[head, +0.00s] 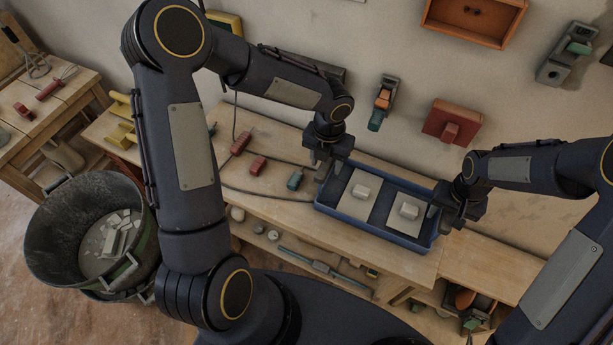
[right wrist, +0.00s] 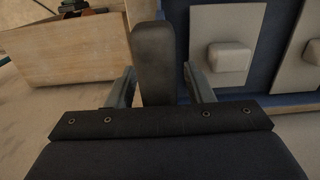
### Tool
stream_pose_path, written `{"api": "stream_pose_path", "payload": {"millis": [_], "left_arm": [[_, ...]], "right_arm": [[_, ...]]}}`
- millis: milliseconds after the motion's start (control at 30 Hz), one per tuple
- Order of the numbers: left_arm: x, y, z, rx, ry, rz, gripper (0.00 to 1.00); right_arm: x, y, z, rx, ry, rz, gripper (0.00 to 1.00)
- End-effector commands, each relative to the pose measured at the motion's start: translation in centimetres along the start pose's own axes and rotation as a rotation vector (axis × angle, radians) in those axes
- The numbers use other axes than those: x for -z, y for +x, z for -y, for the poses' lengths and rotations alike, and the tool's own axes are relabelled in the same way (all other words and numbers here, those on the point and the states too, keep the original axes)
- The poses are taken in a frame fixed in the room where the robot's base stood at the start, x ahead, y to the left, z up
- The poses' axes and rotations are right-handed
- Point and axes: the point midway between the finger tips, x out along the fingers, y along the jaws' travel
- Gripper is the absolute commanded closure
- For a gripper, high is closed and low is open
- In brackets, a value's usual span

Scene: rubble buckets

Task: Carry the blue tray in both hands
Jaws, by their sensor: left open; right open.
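The blue tray (head: 372,230) lies level on the wooden workbench in the head view. Two pale panels, each with a whitish block (head: 362,191) (head: 409,210) on it, lie in the tray. My left gripper (head: 323,172) is open at the tray's left end, pointing down. My right gripper (head: 436,222) is open at its right end. In the right wrist view, a dark rounded piece stands between the open fingers of my right gripper (right wrist: 163,88), beside the blue tray (right wrist: 278,50). I cannot tell whether it is a handle or whether the fingers touch it.
Red and teal tools (head: 258,165) and a dark cable lie on the bench left of the tray. A dark bucket (head: 50,235) with rubble stands on the floor at left. A red-brown block (head: 440,135) and other tools hang on the wall behind. The bench right of the tray looks clear.

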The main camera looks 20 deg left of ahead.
Motion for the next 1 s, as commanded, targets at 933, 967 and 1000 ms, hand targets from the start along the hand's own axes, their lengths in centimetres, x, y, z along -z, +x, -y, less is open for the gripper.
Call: {"api": "stream_pose_path", "payload": {"millis": [933, 967, 1000], "left_arm": [[0.0, -7.0, 0.0, 0.001, 0.001, 0.000, 0.53], [0.0, -7.0, 0.0, 0.001, 0.001, 0.000, 0.53], [0.0, -7.0, 0.0, 0.001, 0.001, 0.000, 0.53]], "right_arm": [[0.1, -8.8, 0.1, 0.002, 0.000, -0.006, 0.53], [0.1, -9.3, 0.1, 0.003, 0.000, -0.006, 0.53], [0.1, -9.9, 0.0, 0.002, 0.000, -0.005, 0.53]]}}
